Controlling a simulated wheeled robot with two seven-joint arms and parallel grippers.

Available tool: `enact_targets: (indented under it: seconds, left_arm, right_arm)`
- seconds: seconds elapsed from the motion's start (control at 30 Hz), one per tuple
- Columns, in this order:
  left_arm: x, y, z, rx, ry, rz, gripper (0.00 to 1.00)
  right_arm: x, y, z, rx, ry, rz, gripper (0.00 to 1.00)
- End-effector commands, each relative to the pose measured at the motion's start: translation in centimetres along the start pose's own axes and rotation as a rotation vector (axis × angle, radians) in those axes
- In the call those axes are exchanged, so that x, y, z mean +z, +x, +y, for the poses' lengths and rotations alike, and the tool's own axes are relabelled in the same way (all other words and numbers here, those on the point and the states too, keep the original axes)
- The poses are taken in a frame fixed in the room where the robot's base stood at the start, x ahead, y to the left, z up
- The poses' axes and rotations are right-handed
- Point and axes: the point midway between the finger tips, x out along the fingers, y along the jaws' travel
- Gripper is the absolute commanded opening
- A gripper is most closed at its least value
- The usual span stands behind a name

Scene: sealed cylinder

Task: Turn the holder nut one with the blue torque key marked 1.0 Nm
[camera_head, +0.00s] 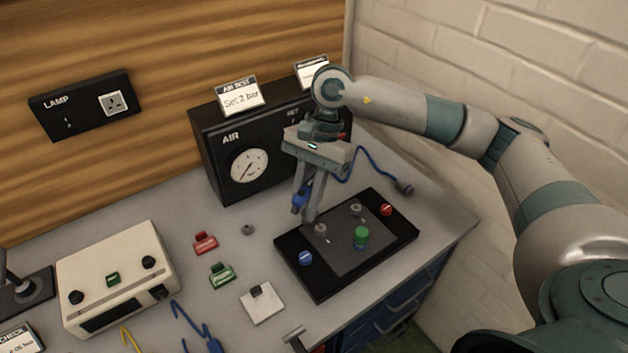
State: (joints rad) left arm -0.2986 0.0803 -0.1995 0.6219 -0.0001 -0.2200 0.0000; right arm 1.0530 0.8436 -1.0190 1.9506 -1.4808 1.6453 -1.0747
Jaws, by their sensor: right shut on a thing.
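My right gripper (305,211) points down above the left part of the black board (338,288). It is shut on a small blue piece (298,201), which looks like the blue torque key. Its lower end is partly hidden by the fingers, and no 1.0 Nm marking is readable. A grey nut-like part (320,229) stands on the board's dark grey plate close to the fingertips; I cannot tell whether the key touches it. A second grey part (355,208) stands farther right. I cannot read which is number one. My left gripper is not in view.
The board also carries a green cylinder (361,237), a blue disc (306,258) and a red disc (386,209). The black AIR box (217,150) stands behind. Red (205,243) and green (221,274) blocks lie left.

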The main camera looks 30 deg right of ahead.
Motion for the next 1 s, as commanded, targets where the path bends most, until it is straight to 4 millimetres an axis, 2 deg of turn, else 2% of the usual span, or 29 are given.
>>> enact_targets:
  seconds: [0.03,0.3,0.5,0.7,1.0]
  left_arm:
    - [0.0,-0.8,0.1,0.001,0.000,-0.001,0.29]
    - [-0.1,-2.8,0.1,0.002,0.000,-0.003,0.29]
    - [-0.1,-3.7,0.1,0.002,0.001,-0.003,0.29]
    - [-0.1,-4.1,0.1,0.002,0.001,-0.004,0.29]
    - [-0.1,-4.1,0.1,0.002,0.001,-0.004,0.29]
  right_arm:
    - [0.0,-0.5,0.2,-0.036,0.086,-0.002,0.00]
    - [-0.4,-1.6,0.5,-0.227,0.543,0.001,0.00]
    - [-0.7,-2.6,0.6,-0.333,0.796,0.001,0.00]
    - [-0.9,-3.1,0.7,-0.385,0.924,0.002,0.00]
    - [-1.0,-3.1,0.7,-0.394,0.948,0.002,0.00]
